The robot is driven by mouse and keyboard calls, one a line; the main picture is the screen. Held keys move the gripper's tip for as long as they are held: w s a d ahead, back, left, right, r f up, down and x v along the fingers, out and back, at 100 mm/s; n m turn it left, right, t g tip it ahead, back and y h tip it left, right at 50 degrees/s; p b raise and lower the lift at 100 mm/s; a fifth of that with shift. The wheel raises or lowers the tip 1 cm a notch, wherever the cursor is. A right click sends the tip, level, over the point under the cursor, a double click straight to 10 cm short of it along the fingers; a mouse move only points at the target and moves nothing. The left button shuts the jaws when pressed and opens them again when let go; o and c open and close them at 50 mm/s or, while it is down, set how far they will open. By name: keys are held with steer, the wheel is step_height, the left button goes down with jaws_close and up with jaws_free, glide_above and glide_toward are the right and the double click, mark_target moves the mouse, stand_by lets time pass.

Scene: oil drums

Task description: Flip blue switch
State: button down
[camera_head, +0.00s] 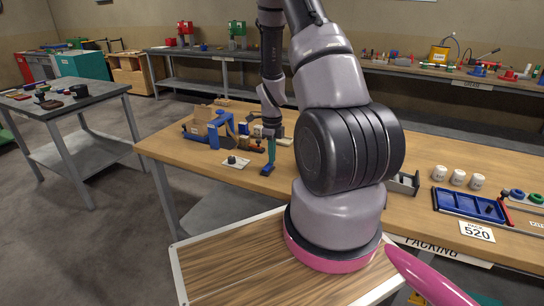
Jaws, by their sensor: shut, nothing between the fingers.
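My gripper (269,165) points down over the wooden workbench (210,172), left of my arm's big dark joint. Its slim blue-green fingers look closed together, with the tips low near the bench top. Whether they touch anything is too small to tell. A light plate with a small dark knob (232,161) lies on the bench just left of the fingertips, apart from them. It looks like a switch, but I cannot make out blue on it. No clearly blue switch can be told apart; one could be hidden behind my gripper or arm.
Blue holders with a cardboard box (199,122) stand behind and left of my gripper. A blue tray (468,204) and white cups (458,177) are on the right. The bench's front left corner is clear. A side table (56,115) stands apart at left.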

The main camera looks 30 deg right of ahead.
steer(key=shift+d+f, duration=0.1)
steer(key=shift+f, duration=0.15)
steer(key=shift+r, duration=0.85)
steer(key=shift+r, duration=0.1)
step_height(320, 180, up, 13)
steer(key=w+d, duration=0.2)
steer(key=shift+d+r, duration=0.2)
steer(key=shift+d, duration=0.1)
stand_by(0.3)
